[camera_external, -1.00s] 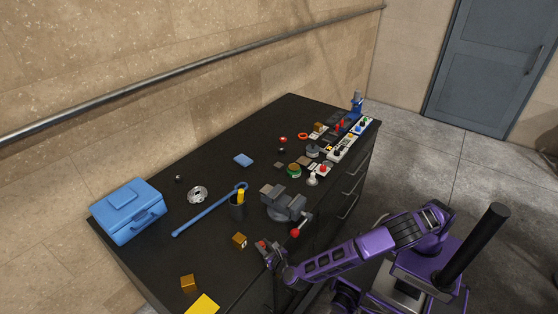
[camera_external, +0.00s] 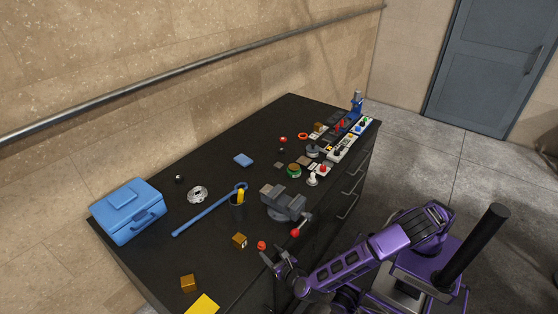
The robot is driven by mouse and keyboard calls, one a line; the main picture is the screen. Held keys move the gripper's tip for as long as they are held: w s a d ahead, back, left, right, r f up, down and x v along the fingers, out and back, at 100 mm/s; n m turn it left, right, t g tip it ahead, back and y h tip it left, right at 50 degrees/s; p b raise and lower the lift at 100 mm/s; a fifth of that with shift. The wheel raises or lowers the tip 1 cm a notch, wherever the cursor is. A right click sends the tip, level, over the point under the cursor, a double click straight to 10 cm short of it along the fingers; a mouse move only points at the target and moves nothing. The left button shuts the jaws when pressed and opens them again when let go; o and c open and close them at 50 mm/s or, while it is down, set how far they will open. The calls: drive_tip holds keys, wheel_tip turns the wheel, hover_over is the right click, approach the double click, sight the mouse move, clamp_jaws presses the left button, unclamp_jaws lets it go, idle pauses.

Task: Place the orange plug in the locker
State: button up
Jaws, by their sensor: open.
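A small orange-red piece (camera_external: 261,245), which looks like the orange plug, stands on the black worktop near its front edge, left of the vise. My gripper (camera_external: 272,254) is open and empty, just to the lower right of this piece, with a small gap between them. An orange-red ring (camera_external: 303,135) lies farther back on the worktop. I cannot tell which thing is the locker; the black bench (camera_external: 335,205) has drawers with handles on its front side.
A grey vise (camera_external: 283,203) with a red-knobbed handle (camera_external: 295,233) stands close behind my gripper. A grey door (camera_external: 490,65) is at back right.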

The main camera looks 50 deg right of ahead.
drive_tip(key=v, duration=0.6)
drive_tip(key=shift+f, duration=0.1)
